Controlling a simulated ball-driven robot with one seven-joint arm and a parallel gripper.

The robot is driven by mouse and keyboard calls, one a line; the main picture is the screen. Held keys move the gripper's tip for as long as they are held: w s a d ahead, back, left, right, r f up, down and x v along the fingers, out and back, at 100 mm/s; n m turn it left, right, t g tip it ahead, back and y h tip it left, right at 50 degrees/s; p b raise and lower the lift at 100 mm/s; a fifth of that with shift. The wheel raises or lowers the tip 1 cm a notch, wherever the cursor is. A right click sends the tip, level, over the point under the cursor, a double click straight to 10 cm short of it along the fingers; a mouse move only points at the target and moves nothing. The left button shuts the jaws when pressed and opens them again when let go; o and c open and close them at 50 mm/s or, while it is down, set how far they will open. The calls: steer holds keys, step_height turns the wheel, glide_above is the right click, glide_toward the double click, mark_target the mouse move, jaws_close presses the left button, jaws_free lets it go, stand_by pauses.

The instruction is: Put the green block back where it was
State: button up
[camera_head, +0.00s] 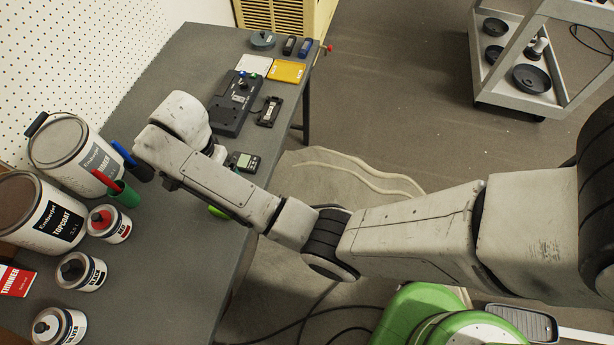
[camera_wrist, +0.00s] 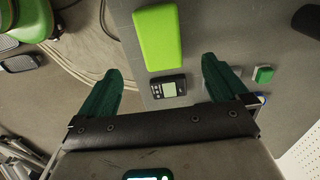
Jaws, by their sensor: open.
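The bright green block (camera_wrist: 158,38) lies at the table's edge, at the top of the wrist view. In the head view only a small part of it (camera_head: 217,212) shows beneath my arm. My gripper (camera_wrist: 161,65) is open with its two dark green fingers spread, and nothing is held. The block is beyond the fingertips, roughly in line with the gap. A small dark meter with a screen (camera_wrist: 168,87) lies on the table, seen between the fingers. It also shows in the head view (camera_head: 243,161). My gripper is hidden by my arm in the head view.
A small green square piece (camera_wrist: 263,74) lies right of the fingers. The near right table surface (camera_head: 180,285) looks clear.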

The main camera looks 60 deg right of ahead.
steer(key=s+d+n, duration=0.2)
steer(key=s+n, duration=0.2)
steer(key=s, duration=0.6)
steer(key=s+d+f+n, duration=0.1)
steer(key=s+d+n, duration=0.2)
steer(key=s, duration=0.6)
steer(key=s+d+n+t, duration=0.1)
steer(key=s+d+n, duration=0.1)
steer(key=s+n, duration=0.4)
steer(key=s, duration=0.4)
steer(key=shift+s+d+f+n, duration=0.3)
steer(key=shift+d+f+n, duration=0.1)
